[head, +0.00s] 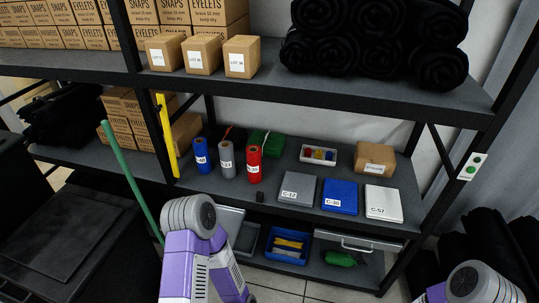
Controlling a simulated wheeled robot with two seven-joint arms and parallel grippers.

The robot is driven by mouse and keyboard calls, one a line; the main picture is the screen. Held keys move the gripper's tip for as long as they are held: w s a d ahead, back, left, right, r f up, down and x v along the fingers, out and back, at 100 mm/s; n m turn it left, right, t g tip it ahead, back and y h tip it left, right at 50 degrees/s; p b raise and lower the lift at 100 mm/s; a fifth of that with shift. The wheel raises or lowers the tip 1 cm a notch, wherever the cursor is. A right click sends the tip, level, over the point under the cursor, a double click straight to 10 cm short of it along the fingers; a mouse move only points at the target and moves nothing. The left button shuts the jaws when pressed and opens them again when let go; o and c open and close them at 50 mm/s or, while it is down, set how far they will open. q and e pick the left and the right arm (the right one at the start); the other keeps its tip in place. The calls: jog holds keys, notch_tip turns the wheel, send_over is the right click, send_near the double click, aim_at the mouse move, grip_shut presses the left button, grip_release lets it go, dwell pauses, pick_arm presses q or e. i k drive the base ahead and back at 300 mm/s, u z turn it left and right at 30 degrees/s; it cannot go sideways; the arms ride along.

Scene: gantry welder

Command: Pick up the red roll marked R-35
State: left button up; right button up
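The red roll (253,155) stands upright on the middle shelf (284,217), at the right end of a row of three rolls. It has a white label whose small print I cannot read surely. A grey roll (226,152) stands just left of it, and a blue roll (202,146) stands further left. Both also carry white labels. Links of my two arms show at the bottom of the head view, in front of and below the shelf. Neither gripper's fingers can be seen.
Right of the red roll lie flat grey (298,185), blue (340,189) and white (384,196) cases. A small black object (260,197) lies near the shelf edge. A green bundle (266,142) lies behind. A yellow upright (165,130) and green pole (128,175) stand at left.

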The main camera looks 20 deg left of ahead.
aim_at(254, 156)
jog(key=u, duration=0.6)
jog(key=i, duration=0.85)
jog(key=u, duration=0.95)
